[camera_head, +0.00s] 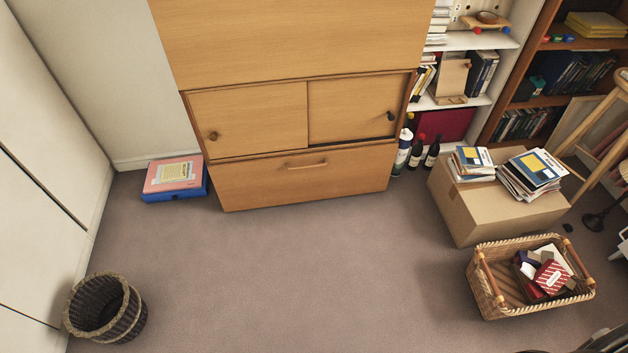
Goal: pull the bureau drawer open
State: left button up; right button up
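The wooden bureau (290,45) stands against the back wall, slightly left of the middle of the head view. Its bottom drawer (305,185) is a wide light-wood front with a horizontal wooden handle (307,165) near its top edge. The drawer front looks flush with the bureau body, so it appears shut. Above it are two cupboard doors, the left one (248,118) with a round knob and the right one (355,105) with a dark knob. Neither of my grippers shows in the head view.
Carpet (290,270) in front of the bureau is clear. A wicker bin (125,318) stands front left, a pink-and-blue box stack (174,178) left of the bureau. Bottles (415,155), a cardboard box (465,215) and a wicker basket (487,297) are at right.

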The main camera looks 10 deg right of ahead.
aim_at(285, 179)
jog(key=i+j+z, duration=0.65)
jog(key=i+j, duration=0.05)
jog(key=j, duration=0.05)
